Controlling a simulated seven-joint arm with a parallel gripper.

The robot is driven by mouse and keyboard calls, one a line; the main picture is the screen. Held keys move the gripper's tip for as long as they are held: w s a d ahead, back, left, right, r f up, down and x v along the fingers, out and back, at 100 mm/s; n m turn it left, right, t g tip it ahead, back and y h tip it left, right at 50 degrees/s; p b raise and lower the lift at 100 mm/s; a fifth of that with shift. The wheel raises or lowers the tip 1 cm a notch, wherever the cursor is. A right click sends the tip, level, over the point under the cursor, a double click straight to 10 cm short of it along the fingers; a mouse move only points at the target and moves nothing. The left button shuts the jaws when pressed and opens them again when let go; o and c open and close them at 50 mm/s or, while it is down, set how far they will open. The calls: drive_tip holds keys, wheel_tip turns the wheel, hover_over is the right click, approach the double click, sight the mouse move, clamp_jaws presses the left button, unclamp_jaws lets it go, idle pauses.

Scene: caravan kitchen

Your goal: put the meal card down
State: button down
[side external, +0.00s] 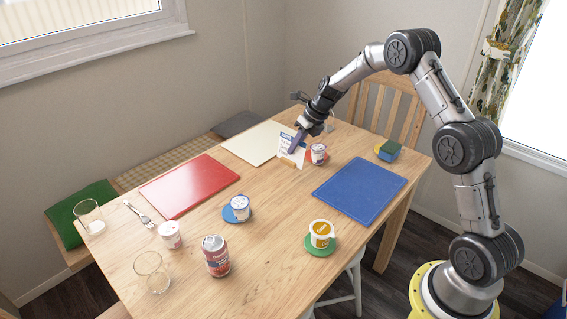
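The meal card (285,143), white with blue print, is upright and slightly tilted near the far middle of the table. A small wooden block (288,163) is at its lower edge; I cannot tell whether the card rests in it. My gripper (296,145) comes down from the upper right, with one purplish finger across the card's face. The other finger is hidden, so I cannot tell whether the fingers are closed on the card.
A red-labelled white cup (319,154) stands close right of the card. A cream board (250,143), red board (188,186) and blue board (360,191) lie around. Cups on coasters, a can (215,256), glasses and a fork are nearer. Bare wood (275,200) lies in the middle.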

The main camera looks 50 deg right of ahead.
drive_tip(key=w+f, duration=0.2)
drive_tip(key=w+d+f, duration=0.1)
drive_tip(key=w+f, duration=0.3)
drive_tip(key=f, duration=0.1)
drive_tip(key=shift+d, duration=0.3)
drive_tip(key=shift+f, duration=1.25)
drive_tip(key=shift+f, duration=0.2)
drive_tip(key=c, duration=1.1)
unclamp_jaws()
drive_tip(key=shift+r, duration=0.15)
